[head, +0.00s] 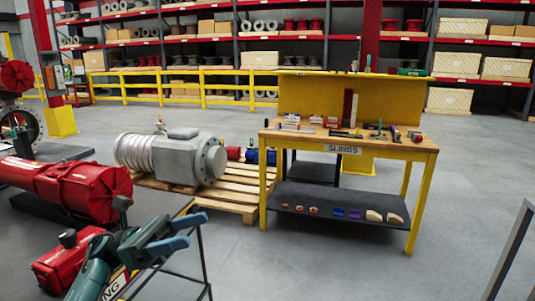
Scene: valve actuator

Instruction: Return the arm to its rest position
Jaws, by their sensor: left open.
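My left arm (104,268) is dark green and comes in from the bottom left. My left gripper (196,229) has two blue fingers that point right and stand apart, with nothing between them. It is in front of a dark metal frame and the grey floor. A red cylindrical actuator (75,187) lies at the left, beyond and to the left of the gripper. A smaller red housing (62,262) is at the lower left, partly hidden by my arm. My right gripper is not in the head view.
A wooden pallet (235,197) bears a large grey motor (185,157). A yellow workbench (345,142) with tools and a lower shelf stands right of centre. A grey rail (508,252) is at the right edge. Racks and a yellow barrier (190,87) line the back. Floor at centre bottom is clear.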

